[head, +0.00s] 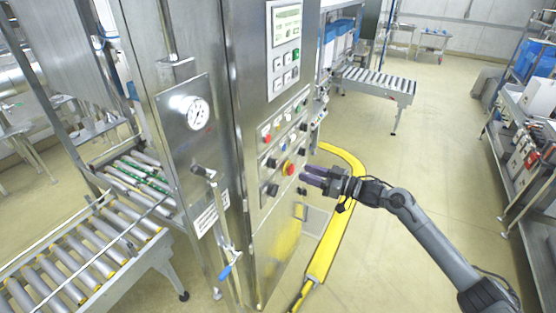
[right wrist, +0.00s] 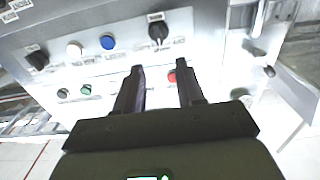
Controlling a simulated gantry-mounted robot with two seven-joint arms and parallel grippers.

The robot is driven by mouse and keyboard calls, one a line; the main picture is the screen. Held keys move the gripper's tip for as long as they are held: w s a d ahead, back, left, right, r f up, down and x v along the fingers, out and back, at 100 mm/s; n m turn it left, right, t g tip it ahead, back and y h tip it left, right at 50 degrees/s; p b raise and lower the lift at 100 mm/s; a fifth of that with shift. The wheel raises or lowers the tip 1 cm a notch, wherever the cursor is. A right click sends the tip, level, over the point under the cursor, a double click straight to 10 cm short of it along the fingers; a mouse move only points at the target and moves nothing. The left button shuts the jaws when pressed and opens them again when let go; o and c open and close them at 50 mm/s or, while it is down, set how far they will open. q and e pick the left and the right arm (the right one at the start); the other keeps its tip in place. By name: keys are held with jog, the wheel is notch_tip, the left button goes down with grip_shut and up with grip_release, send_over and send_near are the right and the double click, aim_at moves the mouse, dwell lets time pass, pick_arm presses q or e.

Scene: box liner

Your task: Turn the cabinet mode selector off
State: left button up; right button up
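The steel cabinet (head: 245,130) carries a control panel with several black rotary knobs. In the head view, one black knob (head: 272,162) sits left of a red and yellow stop button (head: 288,168), and another black knob (head: 272,189) sits below it. I cannot read which is the mode selector. My right gripper (head: 307,175) is just right of the panel, fingers pointing at it. In the right wrist view its fingers (right wrist: 161,72) are apart with nothing between them. A black knob (right wrist: 158,32) lies beyond the fingertips, and another (right wrist: 37,61) is far left. My left gripper is not shown.
The panel also has a white button (right wrist: 74,48), a blue button (right wrist: 107,42) and a red button (right wrist: 172,76) close to the fingers. A yellow floor guard (head: 330,235) curves around the cabinet base. Roller conveyors (head: 85,255) stand left. Open floor lies right of the cabinet.

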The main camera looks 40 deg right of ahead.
aim_at(276, 162)
jog(key=shift+p+x, duration=0.65)
jog(key=shift+x, duration=4.65)
jog(key=shift+d, duration=0.1)
grip_shut()
